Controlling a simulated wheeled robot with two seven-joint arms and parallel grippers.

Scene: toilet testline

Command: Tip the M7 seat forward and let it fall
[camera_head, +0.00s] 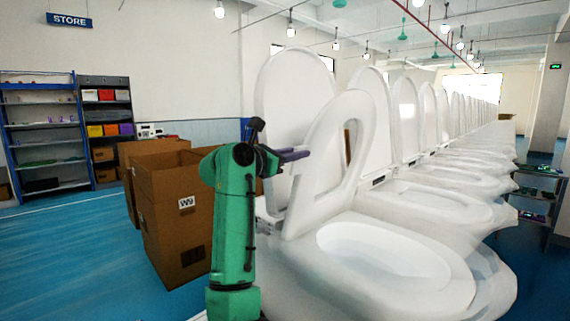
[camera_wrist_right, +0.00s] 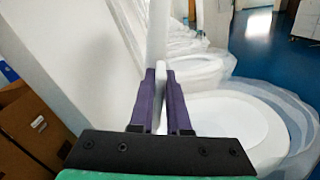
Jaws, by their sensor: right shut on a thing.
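The nearest toilet's white ring-shaped seat (camera_head: 360,120) stands raised, leaning forward from its lid. The lid (camera_head: 285,85) stands upright behind it. The open bowl (camera_head: 400,285) lies below the seat. My right gripper (camera_head: 304,154) reaches in from the left at the seat's side edge. In the right wrist view, its purple fingers (camera_wrist_right: 160,98) are shut on the thin white seat edge (camera_wrist_right: 160,74) between them. My left gripper is not in view.
Several similar toilets (camera_head: 430,195) with raised lids run back in a row to the right. Open cardboard boxes (camera_head: 180,210) stand on the blue floor to the left, close to my right arm. Shelves (camera_head: 45,140) stand at the far left wall.

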